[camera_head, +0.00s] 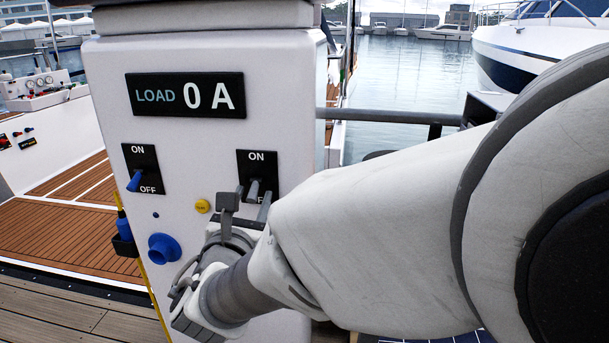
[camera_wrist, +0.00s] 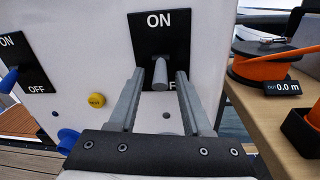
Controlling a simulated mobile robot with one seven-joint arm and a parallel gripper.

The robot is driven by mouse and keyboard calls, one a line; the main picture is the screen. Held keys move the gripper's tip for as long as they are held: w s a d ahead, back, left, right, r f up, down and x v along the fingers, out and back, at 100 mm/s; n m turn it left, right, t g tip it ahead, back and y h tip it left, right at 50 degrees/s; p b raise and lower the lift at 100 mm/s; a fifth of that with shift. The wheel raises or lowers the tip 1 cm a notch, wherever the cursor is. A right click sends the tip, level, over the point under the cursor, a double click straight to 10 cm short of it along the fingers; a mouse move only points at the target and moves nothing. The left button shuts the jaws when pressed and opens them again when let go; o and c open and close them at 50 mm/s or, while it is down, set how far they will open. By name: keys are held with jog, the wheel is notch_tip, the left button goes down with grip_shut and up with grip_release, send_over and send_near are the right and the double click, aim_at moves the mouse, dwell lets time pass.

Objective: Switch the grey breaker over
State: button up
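The grey breaker lever (camera_head: 254,188) sits on a black plate marked ON at the top, on the right of the white pedestal's face. It also shows in the wrist view (camera_wrist: 160,74), its tip pointing out and down over the partly hidden OFF label. My gripper (camera_head: 246,202) is open in front of it. In the wrist view one finger is on each side of the lever, with a visible gap on both sides (camera_wrist: 160,80). I cannot tell how deep the fingertips reach along the lever.
A blue breaker lever (camera_head: 135,180) is on the left, tilted down toward OFF. The display (camera_head: 186,95) reads LOAD 0 A. A yellow button (camera_head: 202,206) and a blue socket (camera_head: 163,248) are below. An orange cable reel (camera_wrist: 262,62) stands on a shelf at right.

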aim_at(252, 187)
grip_shut()
jog(key=shift+r, duration=0.1)
jog(key=r+g+p, duration=0.1)
jog(key=p, duration=0.3)
jog(key=shift+r, duration=0.1)
jog(key=g+p, duration=0.1)
jog(key=p, duration=0.3)
jog(key=r+g+p, duration=0.1)
jog(key=g+p, duration=0.1)
jog(key=p, duration=0.1)
jog(key=shift+s+r+g+p, duration=0.1)
jog(key=shift+s+g+p, duration=0.05)
jog(key=shift+g+p, duration=0.2)
jog(key=g+p, duration=0.2)
jog(key=p, duration=0.3)
jog(key=r+g+p, duration=0.1)
jog(key=g+p, duration=0.1)
jog(key=p, duration=0.4)
jog(key=shift+r+m+p, duration=0.15)
jog(key=shift+m+p, duration=0.15)
jog(key=shift+g+p, duration=0.45)
jog(key=shift+p, duration=1.25)
jog(key=shift+f+g+p, duration=0.2)
jog(key=shift+g+p, duration=0.25)
jog(key=shift+g, duration=0.05)
